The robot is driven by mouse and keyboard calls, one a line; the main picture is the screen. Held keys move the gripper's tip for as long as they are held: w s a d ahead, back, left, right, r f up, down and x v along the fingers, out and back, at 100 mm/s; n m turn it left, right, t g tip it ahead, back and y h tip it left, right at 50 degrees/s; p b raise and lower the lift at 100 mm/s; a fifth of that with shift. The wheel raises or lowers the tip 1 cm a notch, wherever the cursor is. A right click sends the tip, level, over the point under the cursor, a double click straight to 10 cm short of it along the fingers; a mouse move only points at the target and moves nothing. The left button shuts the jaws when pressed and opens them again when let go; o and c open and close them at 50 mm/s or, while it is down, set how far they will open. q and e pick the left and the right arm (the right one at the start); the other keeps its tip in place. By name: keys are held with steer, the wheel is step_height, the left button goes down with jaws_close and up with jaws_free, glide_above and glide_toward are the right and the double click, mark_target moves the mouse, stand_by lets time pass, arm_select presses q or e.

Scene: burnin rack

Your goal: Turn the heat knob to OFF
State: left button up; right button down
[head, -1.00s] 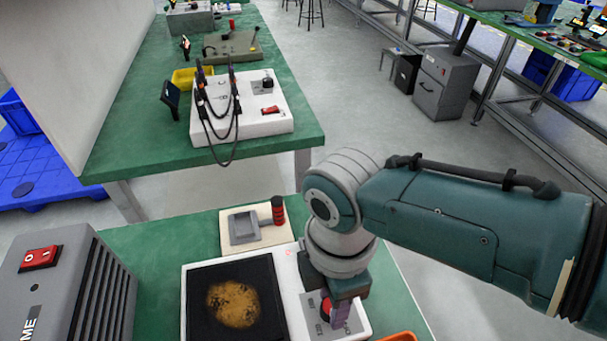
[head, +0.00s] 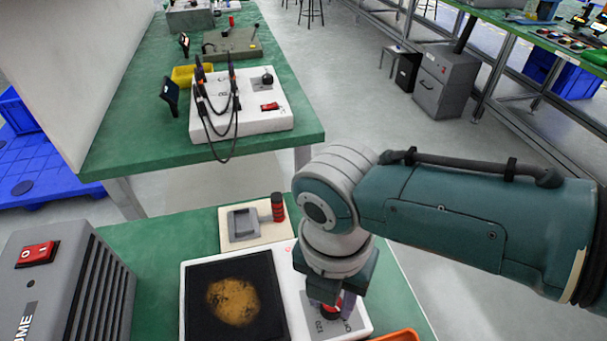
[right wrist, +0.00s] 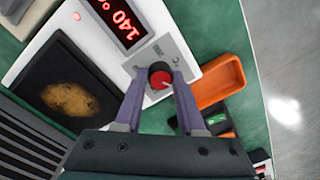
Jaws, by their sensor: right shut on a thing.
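The heat knob (right wrist: 161,76) is red with a black rim and a pale pointer line. It stands on a grey panel (right wrist: 150,52) of the white hotplate (right wrist: 62,42). My right gripper (right wrist: 159,80) is shut on the knob, one purple-grey finger on each side. In the head view the knob (head: 331,309) shows just below my right gripper (head: 325,300). The red display (right wrist: 122,18) reads 140. The panel's markings are partly hidden, so I cannot tell which the pointer faces. My left gripper is not in view.
The black heating plate (head: 205,325) with a brown stain is left of the knob. An orange tray (right wrist: 222,82) lies close on the right. A grey slotted box (head: 60,285) stands at left. A small stand with a red-black handle (head: 277,207) is behind.

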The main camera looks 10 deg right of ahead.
steer(key=shift+n, duration=0.6)
steer(key=c, duration=0.5)
jaws_free()
steer(key=r+p, duration=0.1)
steer(key=r, duration=0.3)
steer(key=r+p, duration=0.2)
steer(key=r, duration=0.2)
steer(key=shift+w+a+r, duration=0.15)
steer(key=shift+a+r, duration=0.05)
steer(key=shift+r, duration=0.75)
